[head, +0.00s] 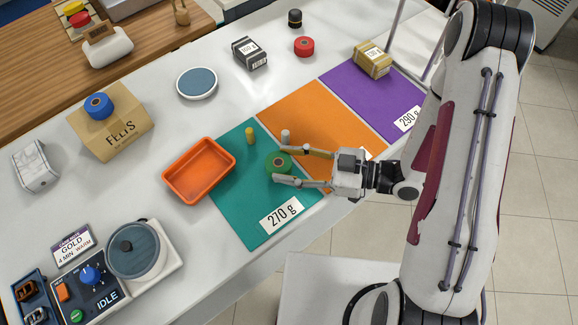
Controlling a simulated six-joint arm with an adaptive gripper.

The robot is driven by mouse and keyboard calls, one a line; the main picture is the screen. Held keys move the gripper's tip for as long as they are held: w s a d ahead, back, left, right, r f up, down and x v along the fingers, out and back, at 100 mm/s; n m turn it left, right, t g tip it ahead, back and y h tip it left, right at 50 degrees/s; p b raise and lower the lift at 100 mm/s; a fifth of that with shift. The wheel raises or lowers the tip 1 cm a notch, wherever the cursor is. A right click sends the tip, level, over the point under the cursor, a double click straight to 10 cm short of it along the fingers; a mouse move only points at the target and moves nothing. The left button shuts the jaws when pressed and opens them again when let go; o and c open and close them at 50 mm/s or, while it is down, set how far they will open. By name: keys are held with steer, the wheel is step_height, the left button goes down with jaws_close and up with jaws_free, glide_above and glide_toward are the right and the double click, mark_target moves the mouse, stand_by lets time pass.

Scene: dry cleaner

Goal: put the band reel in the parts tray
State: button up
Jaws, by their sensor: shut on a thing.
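A green reel (279,160), which I take to be the band reel, is between the fingertips of my gripper (280,164). The fingers are shut on its sides. It is over the teal mat (237,200) marked 270 g; I cannot tell whether it touches the mat or is slightly lifted. The parts tray appears to be the orange tray (168,179), empty, just left of the reel and partly over the mat's left edge.
Orange (320,115) and purple (375,90) mats lie to the right. A red reel (304,46), boxes and a blue-topped disc (197,83) are farther back.

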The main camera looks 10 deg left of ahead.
steer(key=shift+f, duration=1.2)
steer(key=shift+f, duration=0.15)
steer(key=o, duration=1.1)
steer(key=shift+d+r, duration=0.1)
steer(key=shift+r, duration=0.1)
steer(key=shift+s+d+r, duration=0.2)
steer(key=shift+d+r, duration=0.1)
steer(key=shift+d, duration=1.65)
steer(key=shift+s+d+r, duration=0.25)
steer(key=shift+d+r, duration=0.05)
steer(key=shift+d, duration=1.6)
steer(key=shift+s+d+r, duration=0.2)
steer(key=shift+d+r, duration=0.1)
steer(key=shift+d, duration=1.65)
steer(key=shift+w, duration=0.15)
